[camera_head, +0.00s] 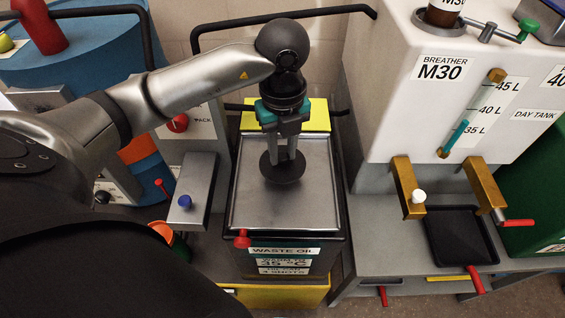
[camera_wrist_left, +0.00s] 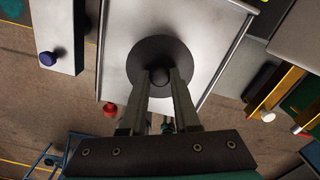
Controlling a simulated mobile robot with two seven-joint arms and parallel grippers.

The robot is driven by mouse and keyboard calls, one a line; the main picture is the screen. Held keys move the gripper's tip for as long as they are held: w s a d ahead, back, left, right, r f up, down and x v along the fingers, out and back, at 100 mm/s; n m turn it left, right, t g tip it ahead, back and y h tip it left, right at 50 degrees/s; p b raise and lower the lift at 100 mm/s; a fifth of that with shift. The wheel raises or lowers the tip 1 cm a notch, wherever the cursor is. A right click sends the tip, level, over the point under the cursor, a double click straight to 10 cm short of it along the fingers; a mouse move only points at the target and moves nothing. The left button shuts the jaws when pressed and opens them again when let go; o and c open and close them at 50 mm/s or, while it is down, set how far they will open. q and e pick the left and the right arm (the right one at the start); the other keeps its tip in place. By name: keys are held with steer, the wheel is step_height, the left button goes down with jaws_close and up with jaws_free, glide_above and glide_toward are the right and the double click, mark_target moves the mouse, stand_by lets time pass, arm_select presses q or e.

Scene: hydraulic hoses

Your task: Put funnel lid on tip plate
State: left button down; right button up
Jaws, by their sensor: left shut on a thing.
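The funnel lid (camera_head: 282,172) is a dark round disc with a small knob. My left gripper (camera_head: 284,150) comes down from above and is shut on the lid's knob. In the left wrist view the lid (camera_wrist_left: 140,58) shows as a dark disc, with the fingers (camera_wrist_left: 160,78) on either side of its knob. The tip plate (camera_head: 315,205) is the flat silver top of the waste oil box, and it also shows in the left wrist view (camera_wrist_left: 210,30). The lid is over the plate's middle; I cannot tell whether it touches. My right gripper is out of view.
A red knob (camera_head: 242,239) stands at the plate's front left corner. A grey block with a blue knob (camera_head: 185,201) is to the left. To the right are a white day tank (camera_head: 440,110), brass brackets (camera_head: 408,188) and a black tray (camera_head: 460,237).

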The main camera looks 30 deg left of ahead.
mark_target(282, 155)
arm_select(q)
steer(key=shift+f+b, duration=0.4)
steer(key=shift+f, duration=1.55)
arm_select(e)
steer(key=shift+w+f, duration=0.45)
arm_select(q)
steer(key=c, duration=1.1)
jaws_free()
steer(key=shift+f, duration=0.15)
steer(key=o, duration=0.5)
steer(key=shift+c, duration=0.2)
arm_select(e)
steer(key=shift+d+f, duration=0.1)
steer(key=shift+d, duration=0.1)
